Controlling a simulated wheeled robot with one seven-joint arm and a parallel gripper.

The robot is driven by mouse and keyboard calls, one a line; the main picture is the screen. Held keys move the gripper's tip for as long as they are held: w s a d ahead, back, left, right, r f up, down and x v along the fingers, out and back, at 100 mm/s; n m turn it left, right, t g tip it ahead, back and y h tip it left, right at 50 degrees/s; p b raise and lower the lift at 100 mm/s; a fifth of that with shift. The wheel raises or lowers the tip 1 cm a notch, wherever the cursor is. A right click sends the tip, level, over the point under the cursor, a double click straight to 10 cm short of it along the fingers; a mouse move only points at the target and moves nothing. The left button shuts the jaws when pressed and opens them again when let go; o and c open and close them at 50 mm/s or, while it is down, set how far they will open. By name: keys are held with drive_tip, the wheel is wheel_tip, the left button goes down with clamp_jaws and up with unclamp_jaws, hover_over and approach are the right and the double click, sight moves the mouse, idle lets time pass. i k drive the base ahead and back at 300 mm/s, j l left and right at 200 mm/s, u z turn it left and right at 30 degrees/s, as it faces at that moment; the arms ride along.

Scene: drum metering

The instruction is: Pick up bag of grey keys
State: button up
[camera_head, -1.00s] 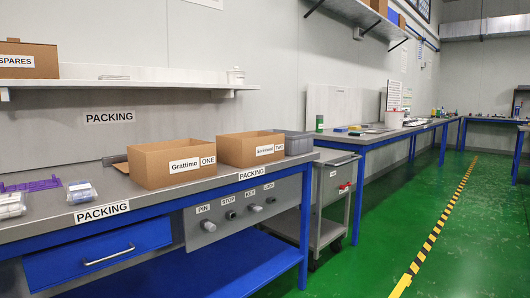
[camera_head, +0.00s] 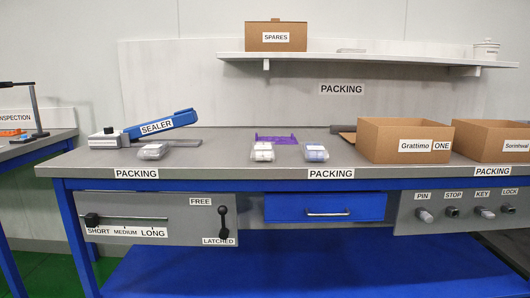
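Three small clear bags lie on the grey packing bench (camera_head: 220,168). The left bag (camera_head: 152,151) has greyish contents and lies in front of the blue sealer (camera_head: 160,125). The middle bag (camera_head: 262,152) shows whitish contents. The right bag (camera_head: 314,153) shows blue and white contents. The bags are too small in the picture to make out keys for certain. My gripper is not in view.
A purple rack (camera_head: 276,138) lies behind the middle and right bags. Open cardboard boxes, one marked Grattimo ONE (camera_head: 403,142), stand to the right. A shelf (camera_head: 370,60) with a SPARES box (camera_head: 276,36) hangs above.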

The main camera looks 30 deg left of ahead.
sight(157, 150)
drive_tip(key=u, duration=1.95)
drive_tip(key=i+j+z, duration=0.1)
drive_tip(key=i+j, duration=0.25)
